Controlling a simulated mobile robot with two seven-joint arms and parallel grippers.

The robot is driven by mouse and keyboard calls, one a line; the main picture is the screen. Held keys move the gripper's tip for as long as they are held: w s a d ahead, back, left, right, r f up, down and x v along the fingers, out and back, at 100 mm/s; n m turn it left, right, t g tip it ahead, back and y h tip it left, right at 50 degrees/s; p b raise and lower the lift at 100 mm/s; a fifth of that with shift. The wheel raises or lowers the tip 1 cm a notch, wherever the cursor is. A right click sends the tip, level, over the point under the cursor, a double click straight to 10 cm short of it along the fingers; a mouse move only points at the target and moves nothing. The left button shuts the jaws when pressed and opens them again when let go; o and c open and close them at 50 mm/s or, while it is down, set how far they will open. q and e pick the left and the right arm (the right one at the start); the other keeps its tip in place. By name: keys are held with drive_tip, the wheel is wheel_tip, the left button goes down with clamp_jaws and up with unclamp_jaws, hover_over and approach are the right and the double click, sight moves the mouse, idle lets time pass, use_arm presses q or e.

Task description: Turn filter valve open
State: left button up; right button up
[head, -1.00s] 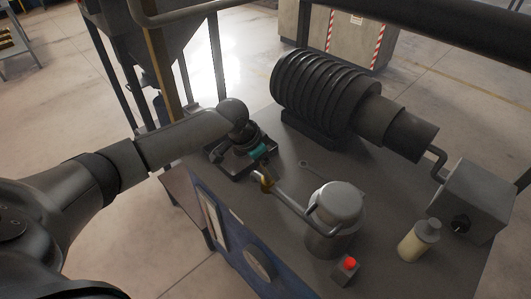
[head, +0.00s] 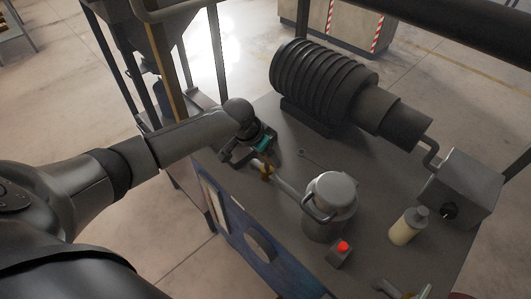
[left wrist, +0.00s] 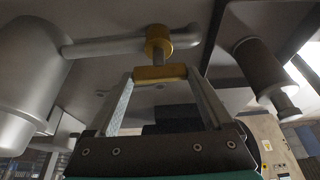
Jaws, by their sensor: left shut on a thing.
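The filter is a grey metal canister (head: 323,225) with a domed lid, standing upright on the bench. A metal pipe (head: 287,187) runs from it towards the left to a small brass valve (head: 264,172). In the left wrist view, the brass valve (left wrist: 158,40) sits on the pipe, with a short stem leading to a flat brass handle (left wrist: 160,74). My left gripper (left wrist: 161,82) is shut on this handle, with one finger at each side. In the head view, my left gripper (head: 262,158) reaches the valve from the back left. My right gripper is not seen.
A large dark ribbed cylinder (head: 320,82) lies at the back of the bench (head: 285,135). A grey box (head: 462,192), a pale bottle (head: 408,228) and a red button (head: 343,247) stand to the right.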

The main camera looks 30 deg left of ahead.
use_arm(q)
drive_tip(key=o, duration=1.1)
drive_tip(key=shift+o, duration=0.2)
drive_tip(key=p+v, duration=0.1)
drive_tip(key=v, duration=1.4)
drive_tip(key=shift+p, duration=0.4)
